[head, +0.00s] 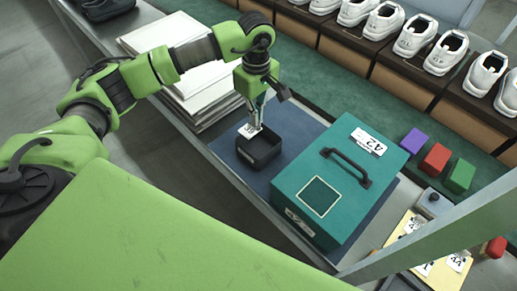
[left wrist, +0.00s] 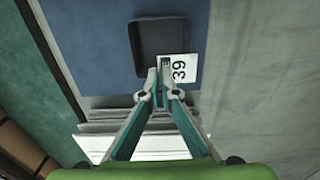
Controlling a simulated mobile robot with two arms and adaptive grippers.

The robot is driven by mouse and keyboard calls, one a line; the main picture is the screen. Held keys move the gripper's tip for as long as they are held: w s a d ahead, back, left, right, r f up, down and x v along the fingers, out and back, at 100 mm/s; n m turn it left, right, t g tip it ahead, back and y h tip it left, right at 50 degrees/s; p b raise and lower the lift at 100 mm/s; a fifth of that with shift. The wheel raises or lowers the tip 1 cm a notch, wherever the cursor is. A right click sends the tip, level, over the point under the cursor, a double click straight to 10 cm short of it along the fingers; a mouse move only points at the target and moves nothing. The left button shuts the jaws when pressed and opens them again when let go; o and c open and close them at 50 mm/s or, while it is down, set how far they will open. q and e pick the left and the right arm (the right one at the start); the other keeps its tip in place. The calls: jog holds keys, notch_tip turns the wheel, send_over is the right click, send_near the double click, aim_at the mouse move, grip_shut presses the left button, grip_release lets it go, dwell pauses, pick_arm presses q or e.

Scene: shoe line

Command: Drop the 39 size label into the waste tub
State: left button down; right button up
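The size label (left wrist: 182,66) is a small white card reading 39. My left gripper (left wrist: 160,80) has its fingertips closed together on one edge of it. In the head view the label (head: 248,130) hangs from my left gripper (head: 259,106) at the back left rim of the waste tub (head: 262,164), a small square black open tub on a blue mat. In the left wrist view the label overlaps a corner of the tub (left wrist: 140,45), and the tub's visible floor looks empty. Whether the label touches the rim I cannot tell. My right gripper is not in view.
A teal box (head: 290,180) with a handle and a 42 label stands right of the tub on the blue mat (head: 225,147). Stacked white sheets (head: 190,85) lie behind left. Purple, red and green blocks (head: 435,160) and a yellow board (head: 440,272) with labels are at right.

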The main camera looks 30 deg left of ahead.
pick_arm(q)
jog(key=shift+f, duration=0.1)
jog(key=c, duration=2.2)
grip_release()
notch_tip(320, 180, up, 12)
jog(key=shift+w+r, duration=0.1)
